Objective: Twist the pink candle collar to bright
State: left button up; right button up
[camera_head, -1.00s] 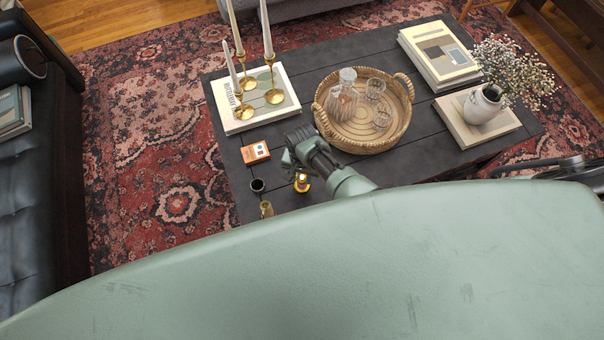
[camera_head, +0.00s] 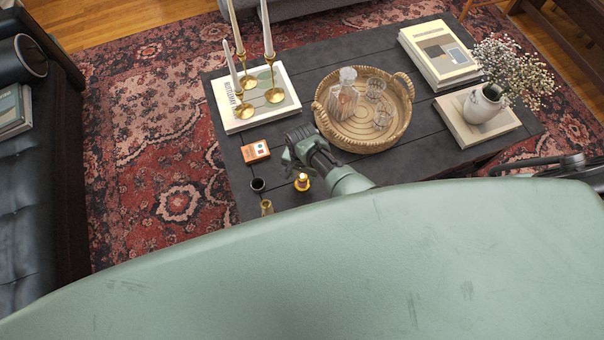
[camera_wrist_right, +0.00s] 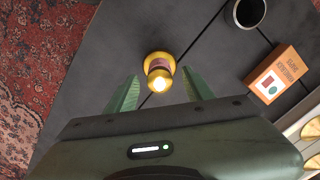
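The candle (camera_head: 302,182) is a small gold-coloured piece with a glowing top, standing near the front edge of the dark table. In the right wrist view the candle (camera_wrist_right: 159,72) shows a lit bulb, a gold rim and base, and a pinkish collar (camera_wrist_right: 158,64) between them. My right gripper (camera_head: 288,158) is beside and above the candle in the head view. In the wrist view its two green fingers (camera_wrist_right: 162,88) are spread apart, one on each side of the candle, with gaps and no contact visible. My left gripper is not in view.
An orange box (camera_head: 255,152) and a black cup (camera_head: 257,185) stand left of the candle, with a small brass piece (camera_head: 266,207) at the table's edge. A wicker tray (camera_head: 398,132) with a decanter lies behind my right arm. Brass candlesticks (camera_head: 274,95) stand on a book (camera_head: 235,122).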

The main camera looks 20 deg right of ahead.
aim_at(302, 175)
notch_tip(302, 175, up, 7)
jog(key=shift+f+p, duration=0.2)
jog(key=shift+p, duration=1)
jog(key=shift+r, duration=0.6)
